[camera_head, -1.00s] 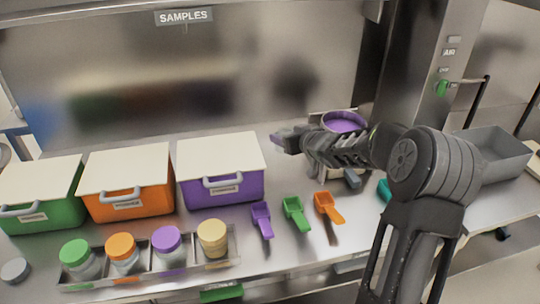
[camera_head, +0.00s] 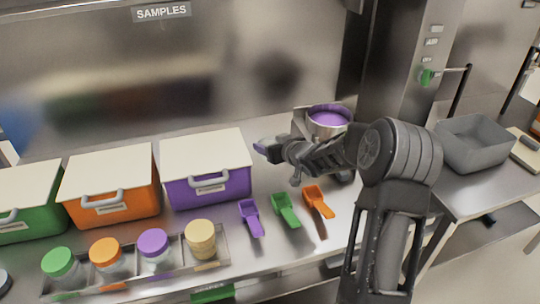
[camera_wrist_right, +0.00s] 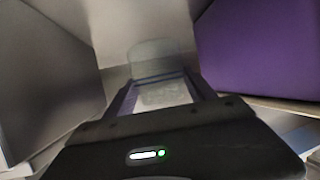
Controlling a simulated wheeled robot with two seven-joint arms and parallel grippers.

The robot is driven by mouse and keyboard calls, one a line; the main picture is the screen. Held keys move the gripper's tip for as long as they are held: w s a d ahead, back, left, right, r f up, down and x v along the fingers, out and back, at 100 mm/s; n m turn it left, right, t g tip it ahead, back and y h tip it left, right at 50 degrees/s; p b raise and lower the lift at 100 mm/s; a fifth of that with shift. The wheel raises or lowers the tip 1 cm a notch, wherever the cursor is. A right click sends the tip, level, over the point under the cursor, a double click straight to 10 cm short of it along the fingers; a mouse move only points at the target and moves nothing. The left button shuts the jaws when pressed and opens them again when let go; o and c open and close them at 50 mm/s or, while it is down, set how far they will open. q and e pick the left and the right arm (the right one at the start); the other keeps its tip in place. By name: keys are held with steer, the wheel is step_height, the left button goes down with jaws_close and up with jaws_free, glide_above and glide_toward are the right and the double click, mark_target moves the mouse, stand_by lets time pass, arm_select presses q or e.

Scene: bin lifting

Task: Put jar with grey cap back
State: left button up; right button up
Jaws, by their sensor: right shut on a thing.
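My right gripper (camera_head: 268,151) is just right of the purple bin, above the counter. It is shut on a small translucent thing (camera_wrist_right: 162,92), seen between the fingers in the right wrist view. I cannot tell whether that thing is a jar or see a cap on it. A round grey cap (camera_head: 3,283) is cut off at the far left edge of the head view; whether a jar is under it is hidden. A rack (camera_head: 226,262) at the front holds jars with green (camera_head: 59,262), orange (camera_head: 105,251) and purple (camera_head: 153,243) caps and a beige jar (camera_head: 201,240).
Green (camera_head: 30,222), orange (camera_head: 110,197) and purple (camera_head: 207,185) lidded bins stand behind the rack. Purple (camera_head: 250,218), green (camera_head: 285,210) and orange (camera_head: 319,202) scoops lie on the counter. A container with purple contents (camera_head: 329,116) stands behind my arm. A grey tub (camera_head: 476,145) is at the right.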

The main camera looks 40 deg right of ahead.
steer(key=shift+f, duration=1.8)
steer(key=shift+f, duration=0.1)
steer(key=o, duration=1.7)
steer(key=v, duration=1.2)
steer(key=shift+s+b, duration=0.1)
steer(key=shift+b, duration=0.25)
